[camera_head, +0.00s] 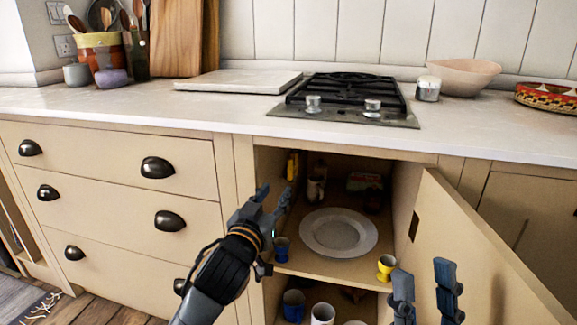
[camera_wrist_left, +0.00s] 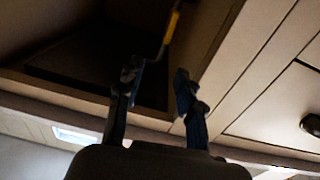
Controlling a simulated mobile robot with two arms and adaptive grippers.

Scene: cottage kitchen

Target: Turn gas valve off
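The gas valve, seen as a yellow handle (camera_head: 292,166), is high on the inner left wall of the open cabinet under the hob. In the left wrist view the yellow handle (camera_wrist_left: 169,34) shows beyond the fingertips, roughly between them. My left gripper (camera_head: 273,197) is at the cabinet opening, below and left of the handle and apart from it. Its fingers (camera_wrist_left: 157,82) are spread and empty. My right gripper (camera_head: 425,272) is at the lower right, in front of the open door, with its fingers apart and nothing between them.
The cabinet door (camera_head: 480,255) stands open on the right. A plate (camera_head: 339,232), a yellow egg cup (camera_head: 386,267) and a blue cup (camera_head: 282,249) are on the shelf. The hob (camera_head: 345,98) is in the counter (camera_head: 140,108) above. Drawers (camera_head: 115,150) are on the left.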

